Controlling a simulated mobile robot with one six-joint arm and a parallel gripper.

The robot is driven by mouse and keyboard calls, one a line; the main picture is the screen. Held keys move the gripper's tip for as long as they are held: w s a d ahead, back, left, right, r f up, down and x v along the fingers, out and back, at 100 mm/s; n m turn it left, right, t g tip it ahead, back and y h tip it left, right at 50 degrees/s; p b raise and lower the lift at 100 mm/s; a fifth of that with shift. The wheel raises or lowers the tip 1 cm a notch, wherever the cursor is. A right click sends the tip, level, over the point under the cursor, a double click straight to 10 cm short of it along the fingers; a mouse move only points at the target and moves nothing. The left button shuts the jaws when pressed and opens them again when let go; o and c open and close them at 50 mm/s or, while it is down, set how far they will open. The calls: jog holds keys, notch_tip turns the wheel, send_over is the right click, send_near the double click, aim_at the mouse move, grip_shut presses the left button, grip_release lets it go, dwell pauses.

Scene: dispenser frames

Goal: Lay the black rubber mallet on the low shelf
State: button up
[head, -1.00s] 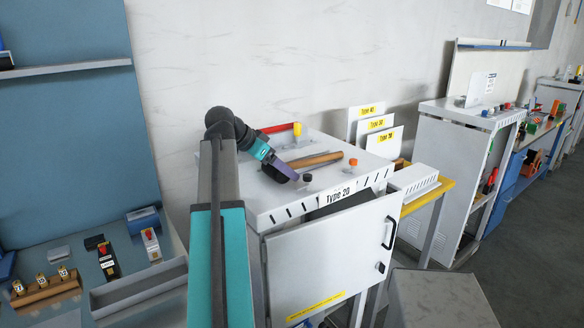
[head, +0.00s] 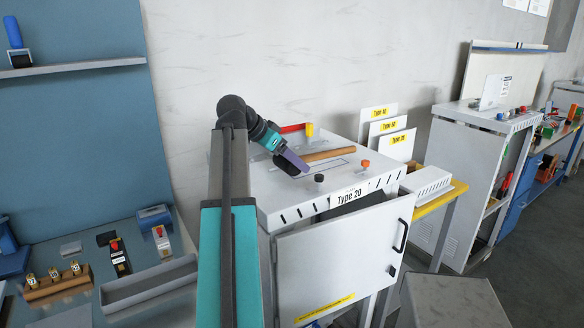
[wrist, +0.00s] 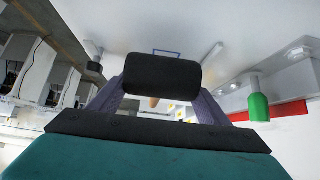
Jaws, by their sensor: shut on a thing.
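My gripper (head: 296,162) is shut on the black rubber mallet above the top of the white Type 20 cabinet (head: 280,196). The mallet's wooden handle (head: 330,154) points right in the head view. Its black cylindrical head (wrist: 160,73) lies between my purple fingers in the wrist view.
A black knob (head: 319,178), an orange knob (head: 365,163) and a red-and-yellow item (head: 309,129) are on the cabinet top. The cabinet door (head: 340,262) stands open. A blue-handled tool (head: 14,40) stands on the grey shelf. Grey trays and small devices fill the bench at lower left.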

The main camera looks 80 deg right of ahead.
jog(key=shift+r+b, duration=0.8)
jog(key=shift+r, duration=3)
